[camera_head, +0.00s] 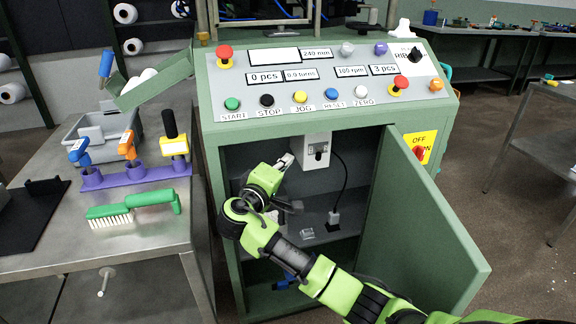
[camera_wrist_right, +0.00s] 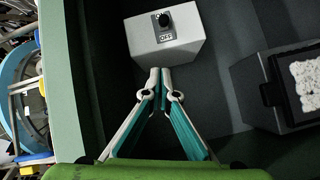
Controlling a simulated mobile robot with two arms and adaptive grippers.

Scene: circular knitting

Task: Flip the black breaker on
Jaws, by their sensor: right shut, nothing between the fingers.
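The black breaker (camera_head: 319,148) is a small dark switch on a light grey box (camera_head: 312,158) on the back wall inside the open green cabinet. In the right wrist view the breaker (camera_wrist_right: 165,19) is a black knob above a small label on the front of the box (camera_wrist_right: 190,41). My right gripper (camera_head: 286,160) reaches into the cabinet, just left of the box. In the right wrist view its fingertips (camera_wrist_right: 160,72) are together and empty, at the lower edge of the box and below the breaker. I cannot tell whether they touch the box. My left gripper is not in view.
The cabinet door (camera_head: 420,215) stands open to the right, with a red-and-yellow switch (camera_head: 419,150) beyond it. A black cable (camera_head: 345,185) hangs right of the box to a plug on the shelf. A sloped button panel (camera_head: 310,85) overhangs the opening. A workbench (camera_head: 140,245) stands left.

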